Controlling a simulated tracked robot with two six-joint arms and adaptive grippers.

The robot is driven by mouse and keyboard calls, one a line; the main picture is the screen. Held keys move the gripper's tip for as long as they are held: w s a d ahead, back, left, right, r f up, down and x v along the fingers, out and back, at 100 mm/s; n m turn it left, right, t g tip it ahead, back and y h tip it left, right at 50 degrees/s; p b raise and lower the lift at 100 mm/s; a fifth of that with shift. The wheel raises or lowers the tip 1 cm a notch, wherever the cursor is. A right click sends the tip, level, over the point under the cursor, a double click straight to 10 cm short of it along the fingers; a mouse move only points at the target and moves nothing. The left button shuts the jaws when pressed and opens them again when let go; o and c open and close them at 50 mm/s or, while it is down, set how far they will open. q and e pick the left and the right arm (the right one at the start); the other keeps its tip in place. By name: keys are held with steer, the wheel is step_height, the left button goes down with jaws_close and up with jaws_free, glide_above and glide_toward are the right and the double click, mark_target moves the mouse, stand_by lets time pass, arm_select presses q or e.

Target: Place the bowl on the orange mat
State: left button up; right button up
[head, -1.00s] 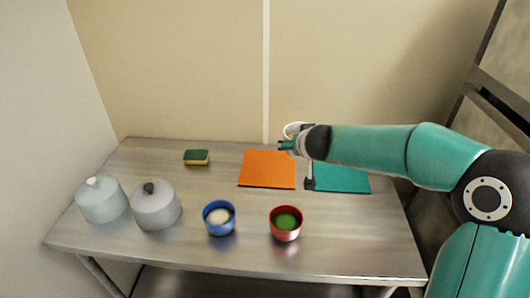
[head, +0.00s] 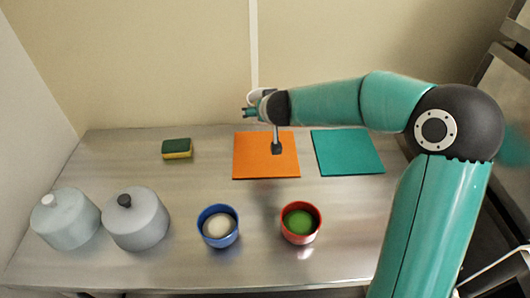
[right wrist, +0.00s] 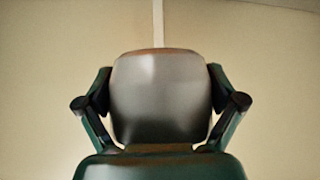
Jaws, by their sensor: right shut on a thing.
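The orange mat (head: 250,165) lies flat on the metal table, towards the back. My right gripper (head: 249,109) is in the air beyond its back edge in the picture, pointing towards the wall. It is shut on a pale, curved thing, taken as the bowl (head: 257,92); in the head view only a white arc of it shows behind my wrist. In the right wrist view the bowl (right wrist: 160,95) is a smooth grey shape between the two fingers. A dark part hanging below my wrist covers a bit of the mat. My left gripper is out of view.
A teal mat (head: 348,152) lies right of the orange one. A green-and-yellow sponge (head: 177,149) lies left. A blue cup (head: 218,240) and a red cup (head: 301,236) with contents stand in front. Two lidded grey pots (head: 66,223) (head: 137,222) stand front left.

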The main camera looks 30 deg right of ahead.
mark_target(263, 145)
step_height(263, 145, down, 14)
steer(key=b, duration=0.8)
steer(key=shift+w+r, duration=0.1)
steer(key=shift+r, duration=0.15)
steer(key=o, duration=1.2)
